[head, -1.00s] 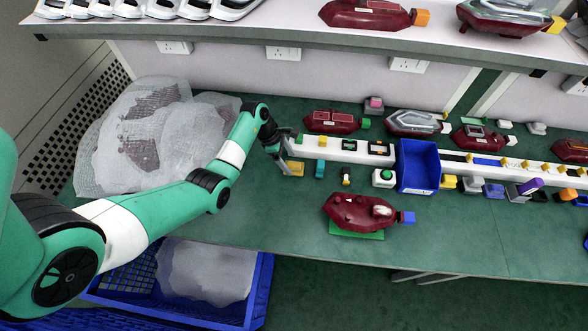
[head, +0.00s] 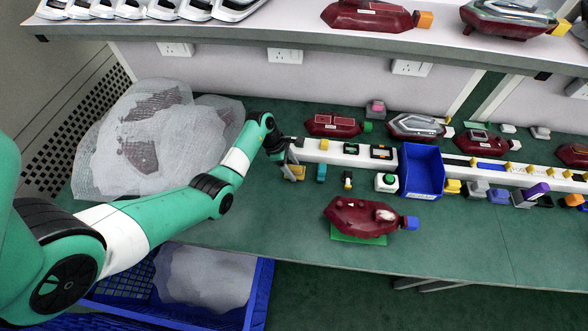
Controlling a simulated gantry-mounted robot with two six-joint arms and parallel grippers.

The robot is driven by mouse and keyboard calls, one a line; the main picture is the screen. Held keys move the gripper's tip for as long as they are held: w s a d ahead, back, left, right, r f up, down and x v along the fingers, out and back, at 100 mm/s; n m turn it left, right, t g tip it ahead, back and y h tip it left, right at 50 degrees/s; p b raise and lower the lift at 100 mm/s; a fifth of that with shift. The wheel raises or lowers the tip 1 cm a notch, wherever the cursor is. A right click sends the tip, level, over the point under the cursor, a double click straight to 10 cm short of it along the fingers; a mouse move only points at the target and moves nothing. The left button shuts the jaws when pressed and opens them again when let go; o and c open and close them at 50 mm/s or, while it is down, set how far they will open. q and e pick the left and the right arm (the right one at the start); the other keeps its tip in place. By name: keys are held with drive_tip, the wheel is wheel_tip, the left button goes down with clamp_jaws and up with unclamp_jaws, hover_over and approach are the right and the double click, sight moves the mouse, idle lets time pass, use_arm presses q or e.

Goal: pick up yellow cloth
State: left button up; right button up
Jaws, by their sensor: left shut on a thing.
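A small yellow piece, which I take to be the yellow cloth (head: 294,173), is at the front left end of the white rail on the green table. My left gripper (head: 291,162) points down at it and is shut on it. The fingers hide part of the yellow piece, and I cannot tell whether it still touches the table. My right gripper is out of view.
A small teal block (head: 321,172) sits close beside the yellow piece. A red tail lamp (head: 362,215) lies on a green mat in front. Bubble-wrapped lamps (head: 150,140) lie at left.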

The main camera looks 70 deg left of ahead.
sight(297, 168)
use_arm(q)
drive_tip(key=shift+r+p, duration=0.4)
drive_tip(key=shift+r, duration=0.1)
wheel_tip(297, 168, up, 3)
drive_tip(key=shift+p, duration=1)
drive_tip(key=s+d+r+p, duration=0.2)
drive_tip(key=d+r+p, duration=0.1)
drive_tip(key=d, duration=0.3)
drive_tip(key=s+d+r+p, duration=0.2)
drive_tip(key=d+r+p, duration=0.2)
drive_tip(key=d+r, duration=0.2)
drive_tip(key=shift+s+d, duration=0.35)
drive_tip(key=shift+d, duration=0.3)
